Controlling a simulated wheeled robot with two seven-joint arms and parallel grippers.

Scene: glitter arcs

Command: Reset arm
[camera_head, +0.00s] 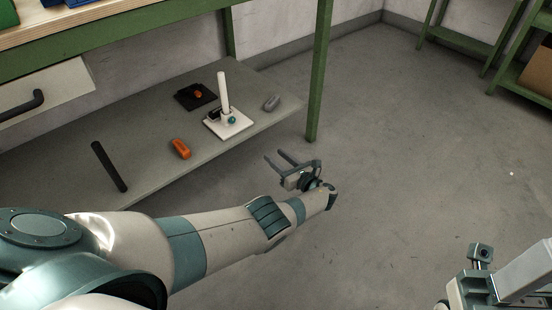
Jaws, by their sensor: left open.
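My left gripper (281,161) is open and empty. It hangs in front of the low grey shelf's right end, with its two fingers apart and pointing up and left in the picture. My left arm reaches in from the left across the lower part of the view. My right arm shows only in part at the lower right corner, and the fingertips of its gripper are not clearly visible.
The low shelf (150,165) carries a black rod (109,166), an orange object (180,148), a white base with a post (228,122), a dark plate (189,100) and a grey object (271,103). A green leg (319,80) stands beside it. The floor (420,150) is clear.

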